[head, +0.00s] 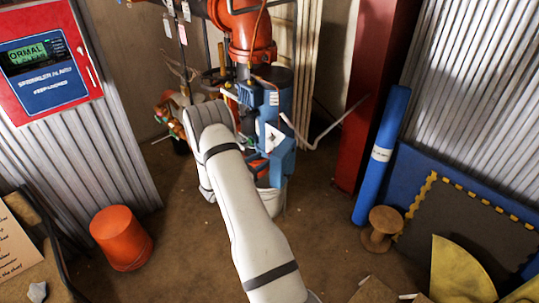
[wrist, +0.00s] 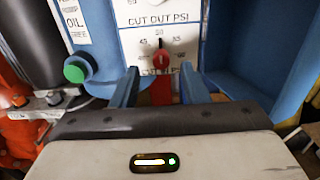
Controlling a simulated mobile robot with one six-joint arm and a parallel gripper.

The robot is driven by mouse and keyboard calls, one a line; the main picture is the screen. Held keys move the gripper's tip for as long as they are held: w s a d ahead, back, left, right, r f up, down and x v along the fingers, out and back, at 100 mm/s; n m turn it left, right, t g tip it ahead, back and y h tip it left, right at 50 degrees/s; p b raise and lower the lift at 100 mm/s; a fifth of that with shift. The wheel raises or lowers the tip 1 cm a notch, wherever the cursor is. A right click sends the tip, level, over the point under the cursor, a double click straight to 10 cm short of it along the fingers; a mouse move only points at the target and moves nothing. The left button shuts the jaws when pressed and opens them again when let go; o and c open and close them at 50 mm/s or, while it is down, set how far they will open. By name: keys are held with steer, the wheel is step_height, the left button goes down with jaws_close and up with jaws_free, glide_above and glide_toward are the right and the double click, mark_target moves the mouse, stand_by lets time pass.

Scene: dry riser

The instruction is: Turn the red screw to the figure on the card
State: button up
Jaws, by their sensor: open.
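The red screw (wrist: 161,88) shows in the wrist view, below a white dial plate (wrist: 135,45) marked "CUT OUT PSI". Small figures ring its upper end, and a dark mark stands above it; the figures are too small to read surely. My gripper (wrist: 160,76) is open, with one blue finger on each side of the screw and a gap on both sides. In the head view my arm reaches to the blue unit (head: 281,100) and hides my fingers and the screw. A board with handwriting (head: 14,245), perhaps the card, is cut off at the left edge; I cannot read a figure.
A green button (wrist: 75,69) is left of the dial, and blue walls (wrist: 245,60) flank the right. Red piping (head: 250,35) stands above the unit. An orange bucket (head: 121,238), a blue roll (head: 381,155) and a wooden spool (head: 381,228) stand on the floor.

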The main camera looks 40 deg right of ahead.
steer(key=shift+d, duration=1.7)
steer(key=shift+w, duration=0.1)
steer(key=shift+c, duration=0.2)
jaws_close()
